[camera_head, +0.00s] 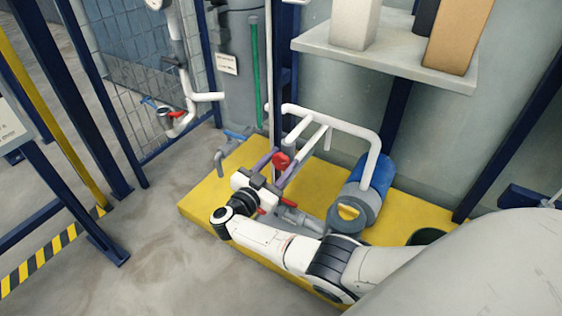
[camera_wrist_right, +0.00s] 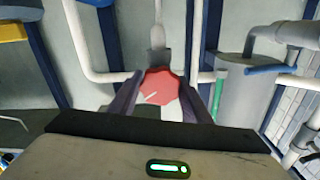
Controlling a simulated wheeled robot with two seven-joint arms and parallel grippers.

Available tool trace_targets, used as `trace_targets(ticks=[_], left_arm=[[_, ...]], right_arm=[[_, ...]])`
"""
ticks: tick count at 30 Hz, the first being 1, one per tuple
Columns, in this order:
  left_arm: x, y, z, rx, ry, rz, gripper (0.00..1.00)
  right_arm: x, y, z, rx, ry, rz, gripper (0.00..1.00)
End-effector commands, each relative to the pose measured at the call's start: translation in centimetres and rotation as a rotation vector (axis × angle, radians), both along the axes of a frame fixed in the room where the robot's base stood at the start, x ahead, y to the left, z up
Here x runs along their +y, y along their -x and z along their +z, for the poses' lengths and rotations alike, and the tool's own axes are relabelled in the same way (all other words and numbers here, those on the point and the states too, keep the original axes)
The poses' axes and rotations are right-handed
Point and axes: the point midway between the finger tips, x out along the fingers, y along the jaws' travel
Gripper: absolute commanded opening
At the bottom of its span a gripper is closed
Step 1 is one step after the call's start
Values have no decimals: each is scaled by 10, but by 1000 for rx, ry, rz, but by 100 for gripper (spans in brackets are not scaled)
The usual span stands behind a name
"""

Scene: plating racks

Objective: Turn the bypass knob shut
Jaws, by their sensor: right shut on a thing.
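The bypass knob, a red faceted knob (camera_head: 281,161), sits on the pipework above the yellow plinth, near the middle of the head view. It also shows in the right wrist view as the red knob (camera_wrist_right: 161,86) with a short white line pointing to the lower left. My right gripper (camera_head: 283,159) reaches it from the front, with one purple-grey finger on each side. In the wrist view my right gripper (camera_wrist_right: 160,88) is shut on the knob. The knob's stem is partly hidden. My left gripper is not in view.
White pipes (camera_head: 340,125) rise behind the knob to a blue-and-grey pump (camera_head: 368,190) on the yellow plinth (camera_head: 205,195). A blue-handled tap (camera_head: 234,136) is to the left. A shelf (camera_head: 400,62) with boxes overhangs at the upper right. Bare floor (camera_head: 150,240) lies at front left.

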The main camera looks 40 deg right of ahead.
Motion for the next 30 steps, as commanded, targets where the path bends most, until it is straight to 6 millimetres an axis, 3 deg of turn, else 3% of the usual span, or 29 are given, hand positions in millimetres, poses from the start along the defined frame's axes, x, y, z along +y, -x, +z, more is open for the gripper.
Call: trace_targets(ticks=[5,15,26,27,30], left_arm=[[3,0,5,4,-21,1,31],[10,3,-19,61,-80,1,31],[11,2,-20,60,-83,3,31],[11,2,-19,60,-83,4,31],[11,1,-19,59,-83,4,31]], right_arm=[[1,1,2,131,48,-2,22],[1,0,0,430,176,0,22],[1,0,0,451,187,1,22],[1,0,0,451,187,1,51],[0,0,0,450,186,1,63]])
